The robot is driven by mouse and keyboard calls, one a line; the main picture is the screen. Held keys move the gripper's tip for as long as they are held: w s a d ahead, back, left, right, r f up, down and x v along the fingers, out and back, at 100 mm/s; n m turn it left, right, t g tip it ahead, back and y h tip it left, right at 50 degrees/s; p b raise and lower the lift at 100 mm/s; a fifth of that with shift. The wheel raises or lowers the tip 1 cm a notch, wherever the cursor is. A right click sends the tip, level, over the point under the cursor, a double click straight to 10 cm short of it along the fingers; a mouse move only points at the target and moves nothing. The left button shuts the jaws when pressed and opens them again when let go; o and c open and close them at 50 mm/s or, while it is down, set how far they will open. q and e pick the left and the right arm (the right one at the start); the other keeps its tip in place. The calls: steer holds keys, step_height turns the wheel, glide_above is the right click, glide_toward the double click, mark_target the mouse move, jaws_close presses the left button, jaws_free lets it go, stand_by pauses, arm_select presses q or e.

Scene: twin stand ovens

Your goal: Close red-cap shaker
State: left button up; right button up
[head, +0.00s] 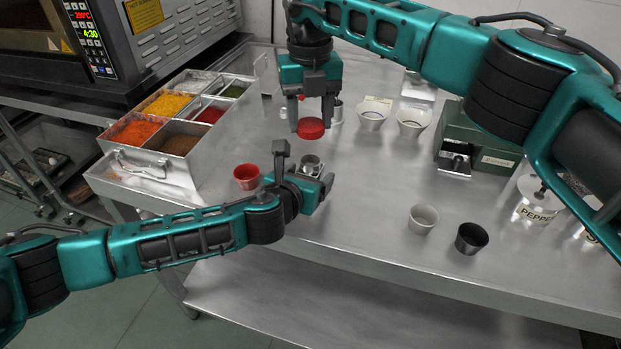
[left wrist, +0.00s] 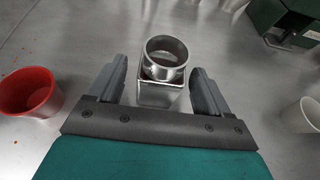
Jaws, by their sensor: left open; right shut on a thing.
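The open metal shaker body (head: 311,166) stands upright on the steel table, with its round mouth uncovered. In the left wrist view the shaker (left wrist: 163,75) sits between the two fingers of my left gripper (left wrist: 160,88), with a gap on each side. My left gripper also shows in the head view (head: 312,188), open and low beside the shaker. My right gripper (head: 311,118) is shut on the red cap (head: 311,129) and holds it in the air, above and a little behind the shaker in the head view.
A red cup (head: 247,177) stands left of the shaker. A spice tray (head: 180,172) is at the left. Two pale cups (head: 372,116), a green box (head: 480,158), a grey cup (head: 423,218), a black cup (head: 471,238) and a pepper tin (head: 533,200) stand to the right.

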mark_target(310, 138)
arm_select(q)
jaws_close()
arm_select(e)
steer(key=shift+f, duration=2.55)
